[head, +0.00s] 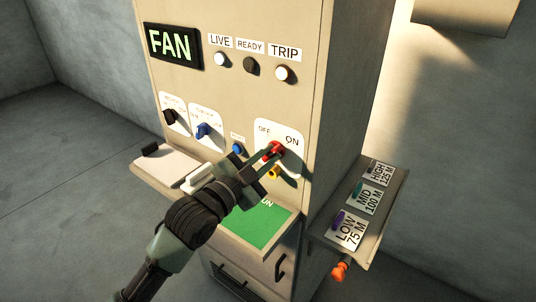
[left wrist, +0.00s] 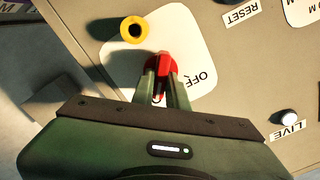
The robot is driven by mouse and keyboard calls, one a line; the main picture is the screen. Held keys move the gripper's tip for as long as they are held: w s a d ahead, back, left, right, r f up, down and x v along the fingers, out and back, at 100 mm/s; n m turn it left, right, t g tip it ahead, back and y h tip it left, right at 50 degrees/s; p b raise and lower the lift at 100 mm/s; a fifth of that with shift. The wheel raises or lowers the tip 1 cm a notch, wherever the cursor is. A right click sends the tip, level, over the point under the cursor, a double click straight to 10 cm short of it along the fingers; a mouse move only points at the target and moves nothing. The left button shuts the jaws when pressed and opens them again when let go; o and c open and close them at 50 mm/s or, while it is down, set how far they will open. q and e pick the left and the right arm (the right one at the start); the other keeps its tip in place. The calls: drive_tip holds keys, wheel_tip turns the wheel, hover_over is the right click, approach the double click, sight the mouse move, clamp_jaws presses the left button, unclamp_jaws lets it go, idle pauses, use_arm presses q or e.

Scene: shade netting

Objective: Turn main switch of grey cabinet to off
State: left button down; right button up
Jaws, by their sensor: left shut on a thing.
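The main switch is a red handle (head: 276,148) on a white plate (head: 292,128) marked OFF and ON, on the front of the grey cabinet (head: 240,95), which looks beige here. My left gripper (head: 268,154) is shut on the red handle. In the left wrist view the red handle (left wrist: 162,64) sits between the two fingers, with OFF readable beside it and the other label mostly hidden by the gripper. The fingers cover part of the handle, so I cannot tell exactly which label it points to. My right gripper is not in view.
A yellow round part (head: 275,172) sits just below the switch. Blue and black selector knobs and a blue button (head: 238,148) are to the left. A ledge with a green panel (head: 262,222) juts out below. A side shelf (head: 372,212) carries labelled plates, with an orange knob (head: 339,271) beneath.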

use_arm(q)
drive_tip(key=n+p, duration=0.2)
drive_tip(key=n, duration=0.1)
drive_tip(key=shift+a+r, duration=0.1)
drive_tip(key=shift+r, duration=0.1)
drive_tip(key=n+p, duration=0.2)
drive_tip(key=n, duration=0.3)
drive_tip(key=shift+w+p, duration=0.1)
drive_tip(key=shift+p, duration=0.3)
drive_tip(key=n+p, duration=0.2)
drive_tip(key=n, duration=0.2)
drive_tip(key=shift+w+a+f, duration=0.1)
drive_tip(key=shift+a, duration=0.05)
drive_tip(key=n+p, duration=0.1)
drive_tip(key=n, duration=0.3)
drive_tip(key=shift+f+n, duration=0.1)
drive_tip(key=shift+n, duration=0.2)
drive_tip(key=c, duration=1.4)
unclamp_jaws()
drive_tip(key=shift+w, duration=0.1)
